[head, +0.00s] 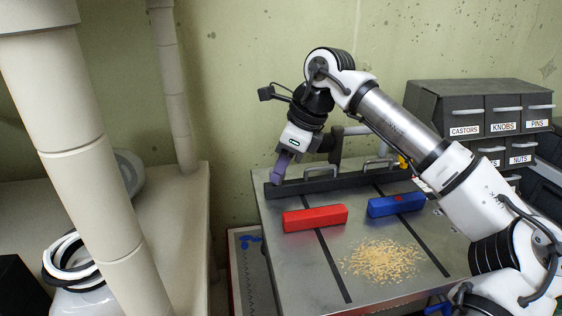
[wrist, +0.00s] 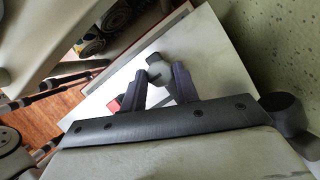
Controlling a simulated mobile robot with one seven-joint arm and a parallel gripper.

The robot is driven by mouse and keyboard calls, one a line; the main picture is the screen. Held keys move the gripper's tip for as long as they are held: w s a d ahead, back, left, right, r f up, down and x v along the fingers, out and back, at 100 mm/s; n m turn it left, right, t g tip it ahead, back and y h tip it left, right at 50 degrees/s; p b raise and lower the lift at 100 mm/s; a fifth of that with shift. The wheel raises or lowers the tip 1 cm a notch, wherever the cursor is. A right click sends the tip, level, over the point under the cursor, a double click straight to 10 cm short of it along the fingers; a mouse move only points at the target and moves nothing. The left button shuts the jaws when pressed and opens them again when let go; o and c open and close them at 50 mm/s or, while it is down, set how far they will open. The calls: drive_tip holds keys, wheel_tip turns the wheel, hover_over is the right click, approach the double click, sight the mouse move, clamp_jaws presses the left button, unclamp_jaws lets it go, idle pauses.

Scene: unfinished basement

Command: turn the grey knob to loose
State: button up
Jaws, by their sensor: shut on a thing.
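The grey knob (wrist: 158,71) shows in the wrist view between the tips of my gripper's two dark fingers, over a pale metal surface. My gripper (head: 280,168) points down at the back left corner of the metal bench top, near the left end of a dark bar (head: 330,184). It is shut on the knob. In the head view I cannot make out the knob at the fingers. No mark showing the knob's setting can be read.
A red block (head: 315,218) and a blue block (head: 397,205) lie on the bench top (head: 300,261), with a pile of tan pellets (head: 383,261) in front. Labelled drawers (head: 480,112) stand at the right. A pale pipe (head: 80,150) stands at the left.

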drive_tip(key=shift+n, duration=0.3)
drive_tip(key=o, duration=1)
drive_tip(key=shift+c, duration=0.2)
drive_tip(key=w+v, duration=0.1)
drive_tip(key=v, duration=1.2)
drive_tip(key=shift+s+d+r+b, duration=0.25)
drive_tip(key=shift+s+r+b, duration=0.1)
drive_tip(key=shift+s, duration=0.05)
drive_tip(key=shift+s, duration=0.1)
